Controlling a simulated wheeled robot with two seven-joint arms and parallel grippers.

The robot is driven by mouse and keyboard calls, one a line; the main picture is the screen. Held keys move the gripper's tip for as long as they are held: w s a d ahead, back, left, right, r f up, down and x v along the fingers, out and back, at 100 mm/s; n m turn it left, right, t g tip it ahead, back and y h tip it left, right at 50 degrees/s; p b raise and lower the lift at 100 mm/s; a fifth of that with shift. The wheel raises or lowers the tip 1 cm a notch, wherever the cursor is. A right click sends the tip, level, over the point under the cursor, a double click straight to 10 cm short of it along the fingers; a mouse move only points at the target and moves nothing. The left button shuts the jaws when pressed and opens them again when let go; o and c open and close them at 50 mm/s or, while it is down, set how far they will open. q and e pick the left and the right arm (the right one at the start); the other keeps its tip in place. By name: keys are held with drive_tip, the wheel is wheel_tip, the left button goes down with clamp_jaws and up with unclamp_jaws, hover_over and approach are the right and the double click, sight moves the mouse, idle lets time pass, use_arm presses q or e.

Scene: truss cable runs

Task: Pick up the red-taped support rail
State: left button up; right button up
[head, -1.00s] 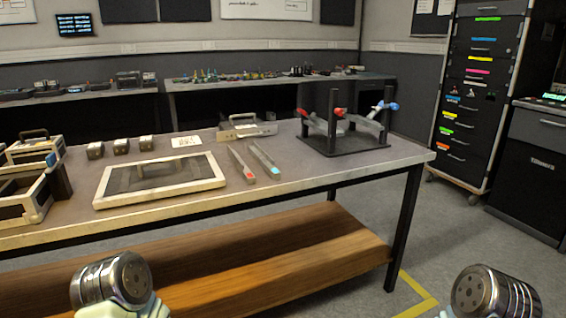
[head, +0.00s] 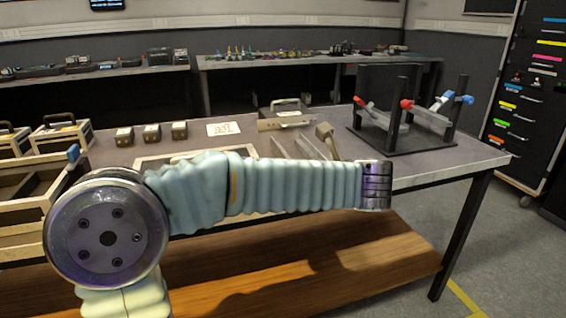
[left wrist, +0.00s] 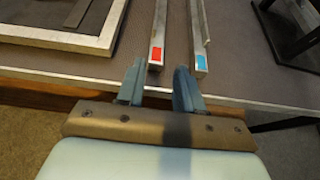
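The red-taped support rail (left wrist: 156,38) is a thin grey bar lying on the table, with red tape at its near end in the left wrist view. A blue-taped rail (left wrist: 198,38) lies close to its right. My left gripper (left wrist: 160,70) is open and empty. Its fingertips point at the red-taped end, one on each side of its line; the height above it is unclear. In the head view the far parts of the red-taped rail (head: 281,147) and blue-taped rail (head: 309,146) show, while my left arm hides their taped ends. My right gripper is out of view.
A rectangular frame (left wrist: 60,38) lies left of the rails. A black stand (head: 412,145) with posts and red and blue clamps stands to their right. A case with a handle (head: 285,110) sits behind them. Several small blocks (head: 152,132) stand at the back left.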

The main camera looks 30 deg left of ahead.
use_arm(q)
drive_tip(key=shift+y, duration=0.4)
drive_tip(key=w+a, duration=0.1)
drive_tip(key=a, duration=0.1)
drive_tip(key=w+a, duration=0.2)
drive_tip(key=w+a+f, duration=0.1)
drive_tip(key=a, duration=0.1)
drive_tip(key=shift+w+a, duration=0.25)
drive_tip(key=shift+a, duration=0.15)
drive_tip(key=x, duration=0.5)
drive_tip(key=shift+w+a, duration=0.25)
clamp_jaws()
